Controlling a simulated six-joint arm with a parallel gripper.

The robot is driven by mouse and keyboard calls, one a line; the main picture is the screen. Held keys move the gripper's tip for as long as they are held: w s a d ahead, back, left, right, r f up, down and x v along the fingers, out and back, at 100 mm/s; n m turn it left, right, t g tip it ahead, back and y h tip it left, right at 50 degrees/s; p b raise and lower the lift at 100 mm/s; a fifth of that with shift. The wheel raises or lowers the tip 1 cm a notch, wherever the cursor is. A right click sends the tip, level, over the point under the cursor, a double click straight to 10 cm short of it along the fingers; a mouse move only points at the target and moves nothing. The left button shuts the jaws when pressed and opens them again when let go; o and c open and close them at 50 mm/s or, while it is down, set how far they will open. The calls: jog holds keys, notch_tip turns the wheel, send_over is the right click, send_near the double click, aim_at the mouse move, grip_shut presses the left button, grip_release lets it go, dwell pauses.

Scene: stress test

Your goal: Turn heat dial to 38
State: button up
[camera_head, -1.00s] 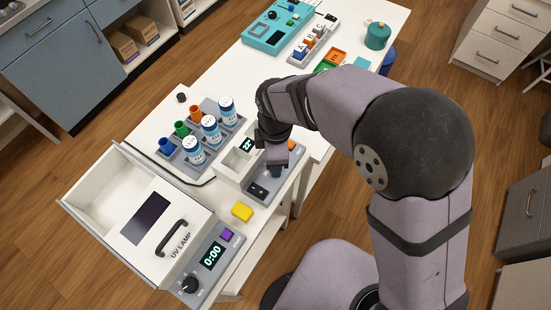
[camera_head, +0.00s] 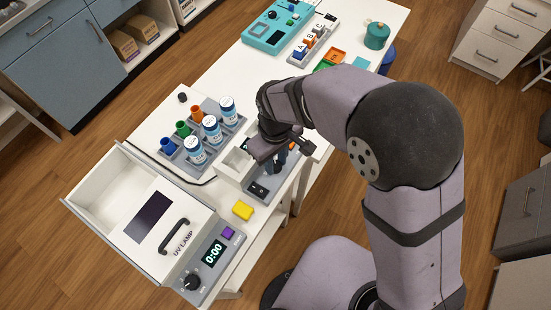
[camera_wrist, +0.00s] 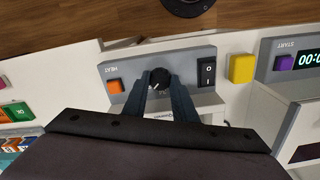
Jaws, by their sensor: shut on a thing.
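The heat dial (camera_wrist: 159,77) is a dark round knob with a pale pointer mark, on a grey panel (camera_wrist: 139,72) labelled HEAT in the wrist view. My gripper (camera_wrist: 161,82) reaches down to it, with one finger on each side, and is shut on the knob. In the head view my gripper (camera_head: 277,166) is over the heater unit and hides the dial. The heater's display is mostly covered by my gripper, so its number cannot be read now.
On the panel, an orange button (camera_wrist: 115,86) and a black rocker switch (camera_wrist: 207,71) flank the dial. A yellow block (camera_head: 243,210) lies nearby. The UV lamp box (camera_head: 160,226) and a rack of blue-labelled bottles (camera_head: 212,131) stand to the left.

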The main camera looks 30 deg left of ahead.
aim_at(275, 165)
jog(key=shift+m, duration=1.2)
jog(key=o, duration=1)
jog(key=shift+o, duration=0.2)
jog(key=shift+r, duration=0.15)
jog(key=shift+r+b, duration=0.85)
jog(key=shift+r, duration=2.75)
